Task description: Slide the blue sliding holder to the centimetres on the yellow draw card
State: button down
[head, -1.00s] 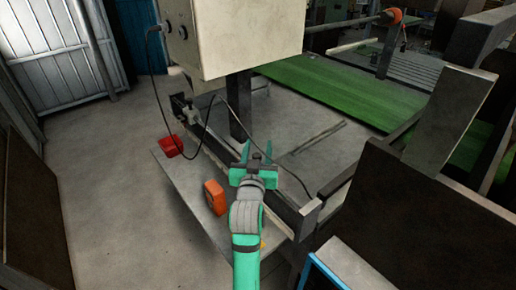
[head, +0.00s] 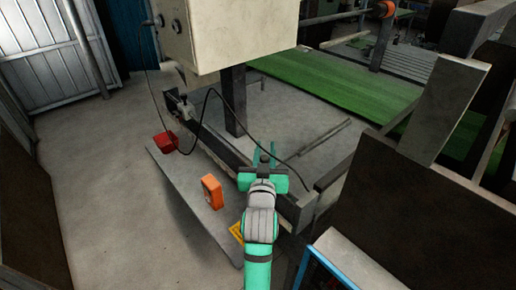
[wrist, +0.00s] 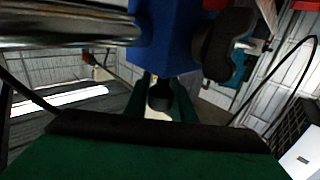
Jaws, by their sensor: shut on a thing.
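My gripper (head: 265,158) is over the long dark rail, near its front end, in the head view. The wrist view shows its two green fingers (wrist: 163,98) closed around a dark round knob under a blue block, the blue sliding holder (wrist: 172,38). A shiny metal rod (wrist: 70,28) runs in from the left to the holder. I cannot make out the holder in the head view. The yellow draw card (head: 237,231) lies on the grey bench board just left of my forearm, partly covered by it. Its markings are too small to read.
An orange box (head: 212,192) and a red block (head: 165,142) are on the grey board (head: 185,190). A black cable (head: 215,95) loops behind my gripper. A beige machine head (head: 235,35) overhangs the rail. Open floor lies to the left.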

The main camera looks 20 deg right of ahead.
jog(key=c, duration=1.5)
grip_release()
jog(key=v, duration=1)
jog(key=shift+s+a, duration=0.2)
jog(key=shift+s, duration=0.15)
jog(key=s+a+f+n+y, duration=0.3)
jog(key=s+a+f, duration=0.35)
jog(key=f, duration=0.25)
jog(key=s+a+f+n+y, duration=0.25)
jog(key=s+a+f, duration=0.25)
jog(key=a+f, duration=0.3)
jog(key=s+a+f+y, duration=0.1)
jog(key=s+a+f, duration=0.1)
jog(key=s, duration=0.5)
jog(key=s+a+f+y, duration=0.1)
jog(key=s+a+f, duration=0.1)
jog(key=s, duration=0.5)
jog(key=s+a+f+y, duration=0.1)
jog(key=s+a+f, duration=0.1)
jog(key=s+a, duration=0.2)
jog(key=shift+s+a+f+n+y, duration=0.1)
jog(key=shift+s+a+n+y, duration=0.05)
jog(key=shift+s, duration=0.65)
jog(key=shift+s+a+n+y, duration=0.1)
jog(key=shift+s, duration=0.65)
